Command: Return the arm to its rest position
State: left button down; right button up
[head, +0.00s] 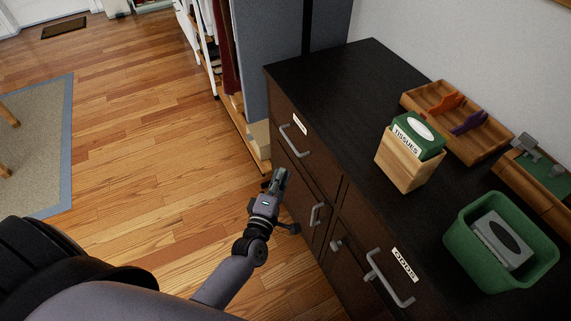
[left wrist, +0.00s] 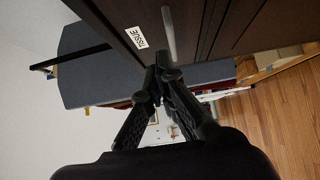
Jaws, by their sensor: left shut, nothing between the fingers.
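My left gripper (head: 279,182) is shut and empty. It hangs in front of the dark dresser (head: 338,62), beside its left front face and below the top-left drawer handle (head: 290,141). In the left wrist view the fingers (left wrist: 158,72) meet at their tips, close to the drawer front, with a handle (left wrist: 168,35) and a white label (left wrist: 136,38) just beyond. From these views I cannot tell whether the fingertips touch the dresser. My right gripper is in neither view.
On the dresser top stand a wooden tissue box holder (head: 403,170), a green bin (head: 462,262) with a grey box inside, and wooden trays (head: 490,145). More handles (head: 388,279) stick out from the front. A clothes rack stands behind. The wooden floor (head: 140,150) at left is clear.

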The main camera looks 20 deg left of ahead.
pick_arm(q)
jog(key=s, duration=0.3)
jog(key=shift+d, duration=0.1)
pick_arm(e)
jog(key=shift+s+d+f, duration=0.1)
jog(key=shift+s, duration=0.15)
pick_arm(q)
jog(key=s+d+f+m+g+h+p, duration=0.15)
jog(key=s+f+m+g, duration=0.5)
jog(key=f, duration=0.65)
jog(key=s+d+f+m+g+h+p, duration=0.1)
jog(key=s+f+m+g+p, duration=0.15)
jog(key=s+f+m, duration=0.8)
jog(key=s+a+f+m+g, duration=0.1)
jog(key=s+f+g, duration=0.1)
jog(key=s+f, duration=0.2)
jog(key=s+a+f+m+g+y, duration=0.1)
jog(key=s+a+f+m+g, duration=0.1)
jog(key=s, duration=0.9)
jog(key=s+a+f+m+g+p, duration=0.1)
jog(key=s+a+f+g, duration=0.1)
jog(key=s+f+g, duration=0.2)
jog(key=s+f, duration=0.3)
jog(key=s, duration=0.1)
jog(key=shift+a, duration=0.15)
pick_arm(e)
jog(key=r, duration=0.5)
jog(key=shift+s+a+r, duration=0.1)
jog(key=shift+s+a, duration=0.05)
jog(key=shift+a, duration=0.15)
